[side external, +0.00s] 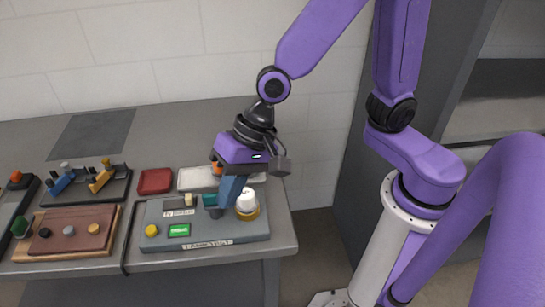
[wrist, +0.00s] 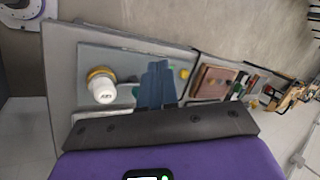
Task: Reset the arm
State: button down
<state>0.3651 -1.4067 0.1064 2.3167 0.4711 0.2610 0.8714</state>
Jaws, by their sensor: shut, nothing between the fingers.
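My gripper (side external: 229,199) has blue fingers pointing down over a grey-blue panel (side external: 216,232). The fingers are together with nothing between them. In the wrist view my gripper (wrist: 158,72) also shows its fingers side by side over the panel (wrist: 120,60). A white knob on a yellow base (side external: 246,202) stands on the panel just right of the fingers; it also shows in the wrist view (wrist: 102,88). Whether the fingertips touch the panel I cannot tell. The fingers and wrist hide part of the panel's back.
A brown board (side external: 72,235) and a dark lever board (side external: 98,195) are left. The table's back left is mostly clear.

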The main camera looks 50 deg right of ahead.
jog(key=s+d+n+h, duration=0.1)
jog(key=s+d+n, duration=0.3)
jog(key=d, duration=0.3)
jog(key=s+d+r+n+g+h, duration=0.1)
jog(key=s+d+n+h, duration=0.1)
jog(key=d+n, duration=0.4)
jog(key=s+d+r+n+h, duration=0.1)
jog(key=s+d+n+h, duration=0.1)
jog(key=s+d+n, duration=0.3)
jog(key=d, duration=0.3)
jog(key=shift+s+r+n, duration=0.2)
jog(key=shift+s+n, duration=0.1)
